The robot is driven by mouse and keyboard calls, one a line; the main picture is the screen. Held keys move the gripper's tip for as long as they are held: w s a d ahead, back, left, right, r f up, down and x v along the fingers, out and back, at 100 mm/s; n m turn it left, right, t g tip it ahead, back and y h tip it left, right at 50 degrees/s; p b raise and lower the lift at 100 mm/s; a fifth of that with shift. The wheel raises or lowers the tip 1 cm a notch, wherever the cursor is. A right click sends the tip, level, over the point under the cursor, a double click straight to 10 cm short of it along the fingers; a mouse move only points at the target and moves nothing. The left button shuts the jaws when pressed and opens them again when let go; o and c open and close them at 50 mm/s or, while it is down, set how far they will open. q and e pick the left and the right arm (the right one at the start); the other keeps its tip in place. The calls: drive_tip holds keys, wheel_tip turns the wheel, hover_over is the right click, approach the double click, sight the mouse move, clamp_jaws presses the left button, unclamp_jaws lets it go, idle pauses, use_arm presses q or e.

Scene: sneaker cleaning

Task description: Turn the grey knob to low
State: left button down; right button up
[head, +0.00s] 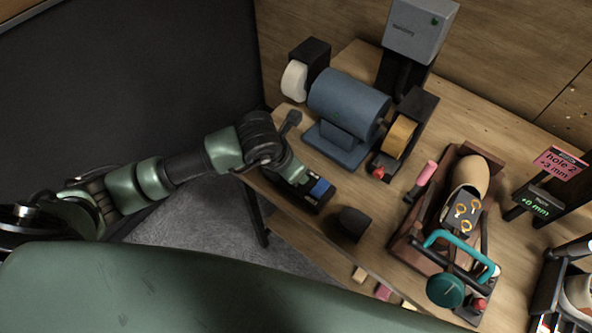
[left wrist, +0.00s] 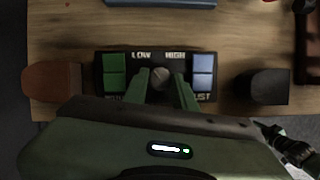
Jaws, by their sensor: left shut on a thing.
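The black control panel (left wrist: 132,58) lies flat on the wooden bench, marked LOW on the left and HIGH on the right. A green button (left wrist: 114,72) is at its left and a blue button (left wrist: 203,72) at its right. The round grey knob (left wrist: 161,75) sits between the two labels. My left gripper (left wrist: 162,84) is shut on the knob, one finger on each side. Which way the knob points is too small to tell. In the head view my left gripper (head: 298,178) is over the panel, covering the knob; the blue button (head: 320,187) shows beside it. My right gripper is not in view.
A blue grinder motor (head: 348,105) with white and tan wheels stands behind the panel. A dark block (head: 350,223) sits close to its right. A shoe (head: 465,182) in a wooden cradle (head: 405,245) is farther right. A brown block (left wrist: 50,82) lies left of the panel.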

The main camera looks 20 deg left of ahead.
use_arm(q)
drive_tip(key=c, duration=1.1)
unclamp_jaws()
drive_tip(key=shift+c, duration=0.2)
drive_tip(key=shift+r, duration=0.15)
drive_tip(key=b+v, duration=0.1)
drive_tip(key=v, duration=0.6)
drive_tip(key=shift+s+r+b, duration=0.15)
drive_tip(key=shift+r+b, duration=0.1)
drive_tip(key=shift+b, duration=0.15)
drive_tip(key=shift+a, duration=0.1)
